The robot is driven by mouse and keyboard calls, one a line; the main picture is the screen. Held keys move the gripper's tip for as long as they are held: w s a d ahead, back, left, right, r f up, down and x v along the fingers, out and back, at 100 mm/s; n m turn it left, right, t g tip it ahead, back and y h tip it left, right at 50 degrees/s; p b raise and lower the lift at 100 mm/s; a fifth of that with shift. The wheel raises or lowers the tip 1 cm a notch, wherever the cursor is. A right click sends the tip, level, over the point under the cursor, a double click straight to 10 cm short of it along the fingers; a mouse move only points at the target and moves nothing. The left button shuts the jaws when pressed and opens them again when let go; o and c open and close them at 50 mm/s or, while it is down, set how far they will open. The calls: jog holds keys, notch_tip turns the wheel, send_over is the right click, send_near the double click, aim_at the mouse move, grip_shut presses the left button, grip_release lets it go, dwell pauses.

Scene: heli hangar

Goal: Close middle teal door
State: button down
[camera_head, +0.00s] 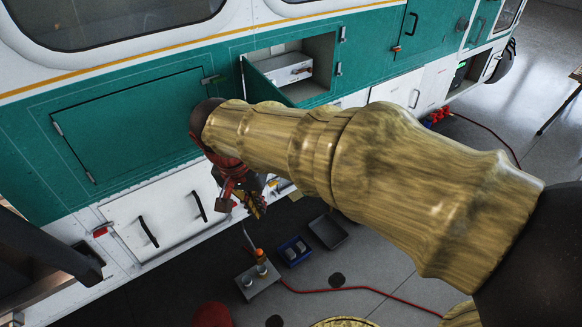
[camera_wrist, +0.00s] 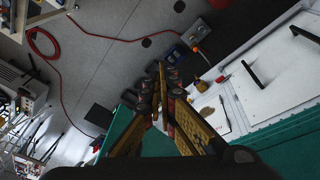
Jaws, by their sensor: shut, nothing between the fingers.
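The middle teal door (camera_head: 266,86) stands open on the side of the teal and white helicopter. Its panel shows at the lower left of an open compartment, and my arm hides part of it. A pale box (camera_head: 285,69) sits inside the compartment. My gripper (camera_head: 258,209) is below and left of the opening, pointing down past the white lower panels. In the wrist view my gripper (camera_wrist: 160,70) is shut with nothing between its fingers. Teal surface (camera_wrist: 120,125) shows behind and beside the fingers there; I cannot tell whether they touch.
A shut teal door (camera_head: 130,130) is at left, another (camera_head: 415,25) at right. White doors with black handles (camera_head: 165,215) lie below. On the floor are a grey tray (camera_head: 328,231), a blue bin (camera_head: 294,250), a small platform (camera_head: 258,279) and a red hose (camera_head: 365,288).

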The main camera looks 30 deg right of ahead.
notch_tip(320, 180, up, 6)
jog(key=w+d+m+g+h+p, duration=0.1)
jog(key=w+d+m+h+p, duration=0.15)
jog(key=m, duration=0.75)
jog(key=d+f+p, duration=0.2)
jog(key=d+f, duration=0.5)
jog(key=f, duration=0.1)
jog(key=shift+s+d+f, duration=0.35)
jog(key=shift+f, duration=0.05)
jog(key=shift+d+y, duration=0.1)
jog(key=shift+y, duration=0.15)
